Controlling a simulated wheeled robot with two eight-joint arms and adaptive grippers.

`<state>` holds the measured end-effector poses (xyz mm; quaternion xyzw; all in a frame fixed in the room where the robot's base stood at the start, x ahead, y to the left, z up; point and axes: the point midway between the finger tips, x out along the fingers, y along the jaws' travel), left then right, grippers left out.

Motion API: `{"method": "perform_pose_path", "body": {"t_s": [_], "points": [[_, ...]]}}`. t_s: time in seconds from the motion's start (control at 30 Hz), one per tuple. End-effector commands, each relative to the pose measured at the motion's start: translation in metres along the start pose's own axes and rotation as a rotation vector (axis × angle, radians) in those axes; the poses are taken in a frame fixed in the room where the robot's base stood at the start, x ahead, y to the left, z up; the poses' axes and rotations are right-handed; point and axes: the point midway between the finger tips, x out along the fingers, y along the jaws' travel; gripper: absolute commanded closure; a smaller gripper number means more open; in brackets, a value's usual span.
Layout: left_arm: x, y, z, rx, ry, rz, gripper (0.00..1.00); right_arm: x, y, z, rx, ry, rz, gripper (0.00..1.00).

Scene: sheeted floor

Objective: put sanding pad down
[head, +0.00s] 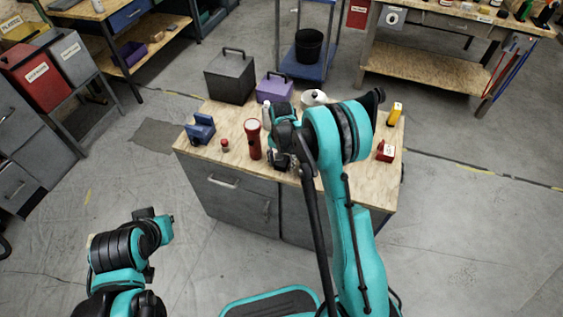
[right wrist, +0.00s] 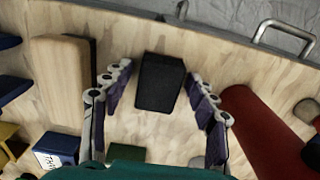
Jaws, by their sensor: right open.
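A dark block, which looks like the sanding pad (right wrist: 160,84), lies on the wooden worktop (right wrist: 140,25) near its front edge. In the right wrist view it sits between the fingertips of my right gripper (right wrist: 160,75). The fingers are spread, with a gap on both sides of the block. In the head view my right gripper (head: 284,162) is low over the worktop's front, partly hidden by my arm. My left arm's end (head: 158,226) is at the lower left, away from the worktop; its finger state is unclear.
A red flashlight (head: 253,139) stands close beside my right gripper. A tan block (right wrist: 62,88) lies on its other side. A blue holder (head: 201,130), purple box (head: 274,88), dark grey box (head: 230,77), yellow item (head: 395,113) and red item (head: 386,150) also stand on the worktop.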

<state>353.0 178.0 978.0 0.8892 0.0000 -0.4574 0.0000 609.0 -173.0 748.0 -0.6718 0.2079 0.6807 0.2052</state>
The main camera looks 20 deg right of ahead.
Motion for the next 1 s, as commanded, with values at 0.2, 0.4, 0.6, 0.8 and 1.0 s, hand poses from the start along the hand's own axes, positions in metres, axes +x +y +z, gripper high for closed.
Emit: {"method": "perform_pose_path", "body": {"t_s": [0.2,0.4,0.6,0.8,1.0], "points": [[-0.01,0.0,-0.007,0.0,0.0,0.0,1.0,-0.023,0.0,0.0,0.0,0.0,0.0,0.42],[-0.023,0.0,-0.016,0.0,0.0,0.0,1.0,-0.07,0.0,0.0,0.0,0.0,0.0,0.42],[-0.032,0.0,-0.023,0.0,0.0,0.0,1.0,-0.107,0.0,0.0,0.0,0.0,0.0,0.42],[-0.035,0.0,-0.025,0.0,0.0,0.0,1.0,-0.126,0.001,0.001,-0.003,0.002,-0.002,0.42],[-0.035,0.0,-0.025,0.0,0.0,0.0,1.0,-0.172,0.015,0.02,-0.066,0.061,-0.039,0.42]]}}
